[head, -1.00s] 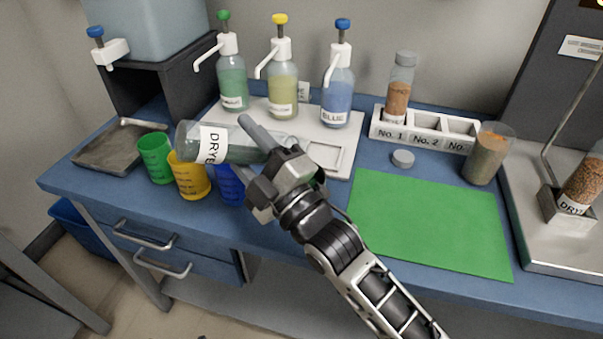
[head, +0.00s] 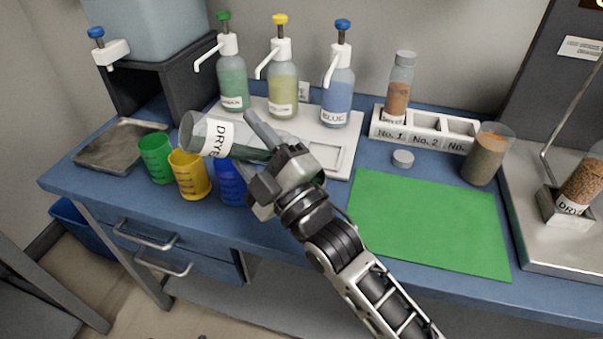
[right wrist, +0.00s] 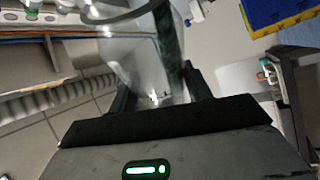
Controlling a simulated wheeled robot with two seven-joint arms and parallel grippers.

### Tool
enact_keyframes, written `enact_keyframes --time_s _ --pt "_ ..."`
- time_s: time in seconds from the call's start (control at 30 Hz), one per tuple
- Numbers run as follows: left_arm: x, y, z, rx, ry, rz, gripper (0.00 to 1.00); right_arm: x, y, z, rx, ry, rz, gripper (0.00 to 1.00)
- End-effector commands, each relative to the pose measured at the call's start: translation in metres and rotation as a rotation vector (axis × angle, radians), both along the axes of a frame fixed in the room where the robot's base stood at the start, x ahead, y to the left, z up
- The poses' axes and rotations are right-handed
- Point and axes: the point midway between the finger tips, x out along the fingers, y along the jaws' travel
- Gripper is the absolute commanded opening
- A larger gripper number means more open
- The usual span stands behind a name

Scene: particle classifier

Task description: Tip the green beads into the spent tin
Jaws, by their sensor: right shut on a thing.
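My right gripper (head: 262,160) is shut on a clear bottle (head: 192,133) with a white label starting "DRY". The bottle lies strongly tilted, its left end a little higher, above the coloured cups. Dark green beads (head: 248,154) lie in its lower part, by the fingers. The right wrist view shows the clear bottle (right wrist: 140,62) between the fingers, with a dark green band inside. No container carries a readable "spent" mark; a clear beaker (head: 486,158) with brownish-green contents stands at the right, and a shallow grey metal tray (head: 110,150) lies at the left. My left gripper is out of view.
Green (head: 156,158), yellow (head: 190,176) and blue (head: 231,184) cups stand below the bottle. Pump bottles stand behind. A numbered rack (head: 420,134) holds a bottle of orange beads (head: 398,92). A grey cap (head: 403,159) lies before it. The green mat (head: 430,220) is clear.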

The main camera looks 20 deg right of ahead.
Motion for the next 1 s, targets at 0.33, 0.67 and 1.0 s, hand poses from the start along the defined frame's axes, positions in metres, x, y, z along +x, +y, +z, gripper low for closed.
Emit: enact_keyframes --time_s 0.33,0.67,1.0 --pt "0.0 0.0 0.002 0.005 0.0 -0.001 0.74 0.0 -0.003 0.004 0.039 0.006 -0.001 0.17" --pt "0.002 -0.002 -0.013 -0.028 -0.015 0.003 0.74 -0.004 0.02 -0.04 -0.376 -0.076 0.004 0.17" --pt "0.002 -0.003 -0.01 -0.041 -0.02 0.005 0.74 -0.005 0.025 -0.05 -0.522 -0.101 0.0 0.17"
